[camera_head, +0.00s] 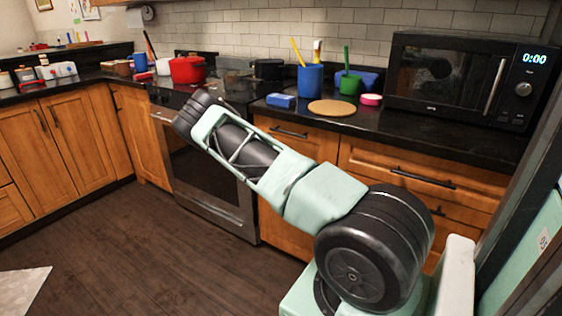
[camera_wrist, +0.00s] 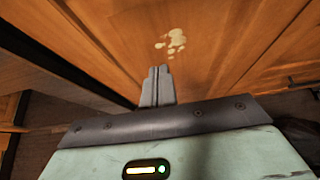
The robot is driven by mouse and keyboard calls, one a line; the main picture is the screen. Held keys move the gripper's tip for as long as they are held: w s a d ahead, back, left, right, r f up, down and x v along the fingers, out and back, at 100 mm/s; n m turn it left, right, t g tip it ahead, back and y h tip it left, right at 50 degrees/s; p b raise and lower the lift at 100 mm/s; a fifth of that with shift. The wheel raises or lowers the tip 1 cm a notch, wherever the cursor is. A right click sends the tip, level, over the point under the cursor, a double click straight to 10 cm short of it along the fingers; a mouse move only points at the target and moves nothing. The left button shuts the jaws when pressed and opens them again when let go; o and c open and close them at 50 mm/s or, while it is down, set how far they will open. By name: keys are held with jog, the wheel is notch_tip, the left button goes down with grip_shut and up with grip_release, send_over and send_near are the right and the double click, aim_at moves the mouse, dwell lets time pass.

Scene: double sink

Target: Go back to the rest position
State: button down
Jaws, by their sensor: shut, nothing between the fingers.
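My gripper (camera_wrist: 158,72) shows in the wrist view with its two grey fingers together and nothing between them. It points toward an orange-brown wooden surface (camera_wrist: 210,50) that has a pale blotchy patch on it. I cannot tell whether the fingertips touch that wood. In the head view my pale green arm reaches up and left from the lower right, in front of the oven and the drawers. The gripper itself is hidden in the head view.
A black counter (camera_head: 440,140) runs along the wall with a microwave (camera_head: 462,80), a blue cup (camera_head: 310,78), a green cup (camera_head: 350,85) and a round board (camera_head: 331,107). A red pot (camera_head: 187,70) is on the stove.

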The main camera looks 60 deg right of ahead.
jog(key=v, duration=0.7)
jog(key=shift+a, duration=0.15)
jog(key=shift+a+f, duration=0.1)
jog(key=s+a+r+m+y+p, duration=0.2)
jog(key=a+r+m+y, duration=0.15)
jog(key=a, duration=0.85)
jog(key=s+a+r+m+y+p, duration=0.15)
jog(key=a+r, duration=0.25)
jog(key=a, duration=0.9)
jog(key=s+a+r+m+y+p, duration=0.1)
jog(key=a+r+m+y+p, duration=0.2)
jog(key=a, duration=0.9)
jog(key=s+a+r+m+y, duration=0.1)
jog(key=s+a+r, duration=0.35)
jog(key=a, duration=0.25)
jog(key=s+a+r+m+y, duration=0.1)
jog(key=s+a+r+y, duration=0.1)
jog(key=s+a+r, duration=0.4)
jog(key=s+a+r+p, duration=0.1)
jog(key=s+a, duration=0.3)
jog(key=s, duration=0.4)
jog(key=s+a+r+y+p, duration=0.1)
jog(key=s+a+r, duration=0.3)
jog(key=s, duration=0.5)
jog(key=shift+s+a+r+m+y+p, duration=0.3)
jog(key=shift+a+m+p, duration=0.1)
jog(key=shift+a, duration=0.1)
jog(key=shift+w, duration=0.1)
